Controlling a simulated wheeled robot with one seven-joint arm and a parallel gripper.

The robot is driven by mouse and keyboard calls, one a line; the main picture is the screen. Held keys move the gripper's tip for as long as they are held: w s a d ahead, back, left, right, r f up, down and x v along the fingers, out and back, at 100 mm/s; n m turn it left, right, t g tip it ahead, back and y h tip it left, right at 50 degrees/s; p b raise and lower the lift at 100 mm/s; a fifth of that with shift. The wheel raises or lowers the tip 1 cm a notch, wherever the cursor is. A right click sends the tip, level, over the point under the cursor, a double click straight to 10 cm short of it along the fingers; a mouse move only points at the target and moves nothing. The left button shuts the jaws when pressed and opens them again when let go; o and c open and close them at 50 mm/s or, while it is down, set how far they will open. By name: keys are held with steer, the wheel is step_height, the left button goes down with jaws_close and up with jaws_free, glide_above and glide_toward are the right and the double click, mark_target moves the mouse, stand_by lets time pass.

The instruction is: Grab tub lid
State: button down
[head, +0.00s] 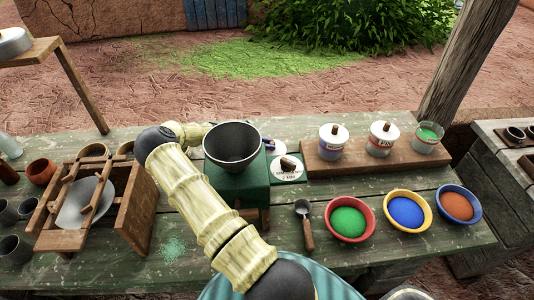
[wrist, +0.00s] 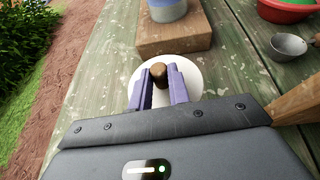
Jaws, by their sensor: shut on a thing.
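The tub lid is a round white disc with a brown knob. It lies on the green table in the head view (head: 279,175) and below my fingers in the wrist view (wrist: 190,97). My gripper (wrist: 160,74) has its two purple fingers on either side of the brown knob (wrist: 159,72), shut on it. In the head view my gripper (head: 268,145) is mostly hidden behind the dark bowl. An open tub of green powder (head: 428,137) stands at the right end of a wooden board. Two white-lidded tubs (head: 333,141) (head: 382,138) stand beside it.
A dark bowl (head: 232,146) sits on a green stand (head: 240,187) left of the lid. Bowls of green (head: 348,221), blue (head: 407,211) and orange powder (head: 459,206) line the front right. A scoop (head: 305,222) lies nearer. The wooden board (head: 320,165) adjoins the lid's area.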

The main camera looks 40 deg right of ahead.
steer(key=shift+r, duration=2.15)
